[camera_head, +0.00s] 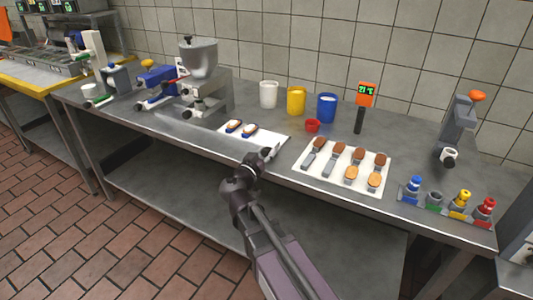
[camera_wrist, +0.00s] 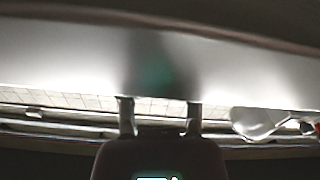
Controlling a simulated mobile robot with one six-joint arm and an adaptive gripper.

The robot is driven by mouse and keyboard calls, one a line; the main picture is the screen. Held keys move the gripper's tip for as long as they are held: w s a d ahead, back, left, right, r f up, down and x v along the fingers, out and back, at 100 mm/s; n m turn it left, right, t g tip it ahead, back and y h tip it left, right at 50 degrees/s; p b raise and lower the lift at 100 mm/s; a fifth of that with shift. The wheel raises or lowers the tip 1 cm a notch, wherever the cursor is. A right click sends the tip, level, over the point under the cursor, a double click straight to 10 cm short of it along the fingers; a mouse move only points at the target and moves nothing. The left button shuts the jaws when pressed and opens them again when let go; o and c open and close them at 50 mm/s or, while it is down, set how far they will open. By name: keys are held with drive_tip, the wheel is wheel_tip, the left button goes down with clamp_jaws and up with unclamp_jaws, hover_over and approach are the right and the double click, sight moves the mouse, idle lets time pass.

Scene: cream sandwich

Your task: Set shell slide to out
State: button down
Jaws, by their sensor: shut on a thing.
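My gripper (camera_head: 268,152) is over the front of the steel bench, at the right front corner of a white board (camera_head: 268,138). Two blue-and-cream pieces (camera_head: 241,128) lie on that board. In the wrist view my two fingers (camera_wrist: 159,117) stand apart with a gap between them. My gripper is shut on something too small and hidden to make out. I cannot tell for certain which part is the shell slide or how it is set.
A hopper machine (camera_head: 198,62) and a blue device (camera_head: 155,80) stand left on the bench (camera_head: 200,135). White, yellow and blue cups (camera_head: 327,108) stand behind. A cream tray (camera_head: 312,176) of brown-ended tools lies right of my gripper. Coloured knobs (camera_head: 462,200) line the right front.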

drive_tip(key=shift+s+d+f, duration=0.1)
drive_tip(key=shift+s+d, duration=0.2)
drive_tip(key=shift+c, duration=1.5)
unclamp_jaws()
drive_tip(key=shift+a, duration=0.1)
drive_tip(key=shift+a, duration=0.1)
drive_tip(key=shift+s+a, duration=0.15)
drive_tip(key=shift+s, duration=0.1)
drive_tip(key=v, duration=1.1)
drive_tip(key=shift+s, duration=0.15)
